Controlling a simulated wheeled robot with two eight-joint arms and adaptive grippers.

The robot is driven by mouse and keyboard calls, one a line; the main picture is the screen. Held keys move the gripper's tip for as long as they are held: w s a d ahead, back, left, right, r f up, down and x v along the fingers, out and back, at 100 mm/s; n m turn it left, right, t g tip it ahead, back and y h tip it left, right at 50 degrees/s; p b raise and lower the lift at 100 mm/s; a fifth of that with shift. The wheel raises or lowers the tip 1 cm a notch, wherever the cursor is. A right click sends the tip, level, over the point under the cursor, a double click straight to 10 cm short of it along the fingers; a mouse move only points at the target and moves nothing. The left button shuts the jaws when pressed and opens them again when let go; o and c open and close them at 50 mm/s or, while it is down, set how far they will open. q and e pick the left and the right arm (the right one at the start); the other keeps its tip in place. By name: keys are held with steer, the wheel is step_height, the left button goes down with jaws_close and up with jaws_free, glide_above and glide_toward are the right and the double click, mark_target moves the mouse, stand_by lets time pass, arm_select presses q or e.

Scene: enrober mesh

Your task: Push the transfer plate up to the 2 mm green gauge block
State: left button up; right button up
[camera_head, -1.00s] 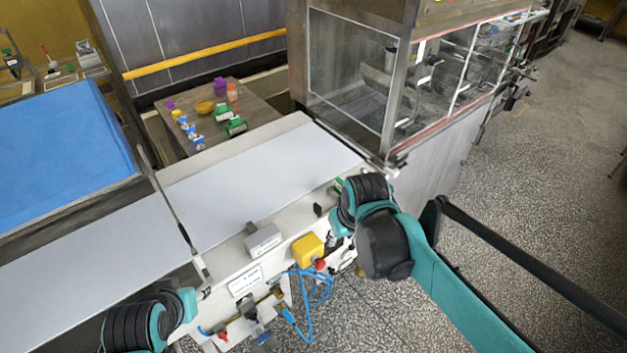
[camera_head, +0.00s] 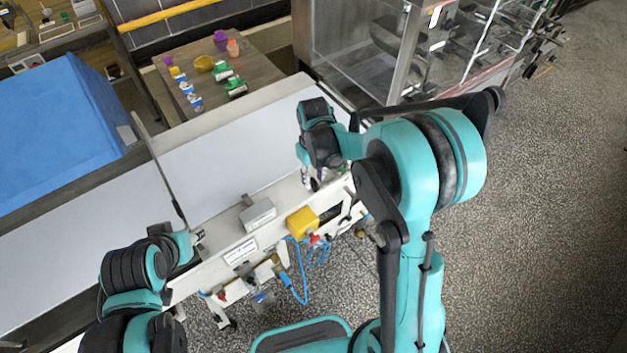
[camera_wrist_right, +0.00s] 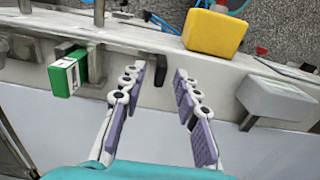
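A green block with a white label (camera_wrist_right: 68,74), which looks like the gauge block, sits against the machine's side rail at the left of the right wrist view. My right gripper (camera_wrist_right: 153,80) is open, its purple-padded fingers apart and empty, to the right of the green block. A black lever on the rail (camera_wrist_right: 160,68) shows between the fingertips; I cannot tell whether they touch it. In the head view my right gripper (camera_head: 316,178) is at the belt's near edge, partly hidden by its wrist. I cannot pick out the transfer plate with certainty. My left gripper (camera_head: 196,240) is low at the left, its fingers unclear.
The pale conveyor belt (camera_head: 225,150) runs beside the rail. A yellow box (camera_head: 302,222) and a grey box (camera_head: 258,214) stick out from the rail. A glazed machine (camera_head: 355,45) stands at the belt's far end. A side table (camera_head: 262,72) holds several small items.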

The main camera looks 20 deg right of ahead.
steer(key=shift+f, duration=0.95)
jaws_close()
steer(key=shift+w+d+b, duration=0.15)
steer(key=shift+d+b, duration=0.25)
steer(key=shift+d, duration=0.1)
jaws_free()
steer(key=shift+d, duration=0.1)
steer(key=shift+r, duration=0.15)
step_height(320, 180, up, 12)
